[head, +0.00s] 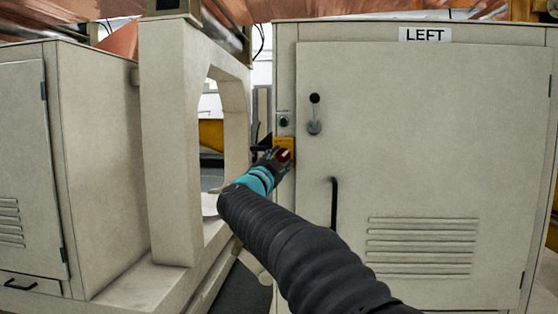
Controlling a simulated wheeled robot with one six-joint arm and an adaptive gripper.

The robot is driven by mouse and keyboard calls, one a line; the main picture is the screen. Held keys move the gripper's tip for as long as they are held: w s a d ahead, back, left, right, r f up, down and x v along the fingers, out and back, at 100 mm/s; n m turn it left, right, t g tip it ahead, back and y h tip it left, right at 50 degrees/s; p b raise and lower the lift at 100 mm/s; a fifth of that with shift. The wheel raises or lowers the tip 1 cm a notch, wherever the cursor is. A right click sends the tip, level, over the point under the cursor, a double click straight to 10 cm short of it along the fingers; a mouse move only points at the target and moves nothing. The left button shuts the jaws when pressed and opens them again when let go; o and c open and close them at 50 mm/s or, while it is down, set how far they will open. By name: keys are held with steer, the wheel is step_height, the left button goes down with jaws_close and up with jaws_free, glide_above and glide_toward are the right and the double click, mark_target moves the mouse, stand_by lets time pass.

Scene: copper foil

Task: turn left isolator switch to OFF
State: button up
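The cabinet marked LEFT (440,120) fills the right of the head view. On its left front edge is the isolator switch, a yellow plate (283,142) with a red knob (284,155). My gripper (276,155) is at the switch, its dark fingers beside or around the red knob. The arm comes in from the lower right and hides the lower part of the switch area. I cannot tell if the fingers touch the knob or how far they are closed. The knob's position is too small to read.
A small round control (284,121) sits just above the switch. A lever with a black ball (315,99) and a black door handle (334,204) stand out to the right. A beige frame (168,140) and another cabinet (100,160) stand to the left.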

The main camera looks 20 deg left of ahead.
jaws_close()
steer(key=shift+n, duration=0.3)
steer(key=n+y+p, duration=0.1)
steer(key=n+y, duration=0.1)
steer(key=n, duration=0.1)
steer(key=shift+d+n+t+p, duration=0.1)
steer(key=shift+n+t+p, duration=0.2)
steer(key=n+y, duration=0.1)
steer(key=n, duration=0.1)
steer(key=n+y+p, duration=0.1)
steer(key=n, duration=0.2)
steer(key=shift+d+y, duration=0.15)
steer(key=shift+y, duration=0.25)
steer(key=n+y, duration=0.2)
steer(key=n, duration=0.2)
steer(key=n+g+y+p, duration=0.1)
steer(key=n+y, duration=0.1)
steer(key=n, duration=0.3)
steer(key=shift+w+d+n+y, duration=0.1)
steer(key=shift+d+n+y, duration=0.1)
steer(key=shift+n+y, duration=0.15)
steer(key=n+g+y, duration=0.1)
steer(key=n, duration=0.2)
steer(key=n+g+y, duration=0.1)
steer(key=n, duration=0.2)
steer(key=shift+d, duration=0.1)
steer(key=shift+n+g, duration=0.3)
steer(key=shift+n, duration=0.15)
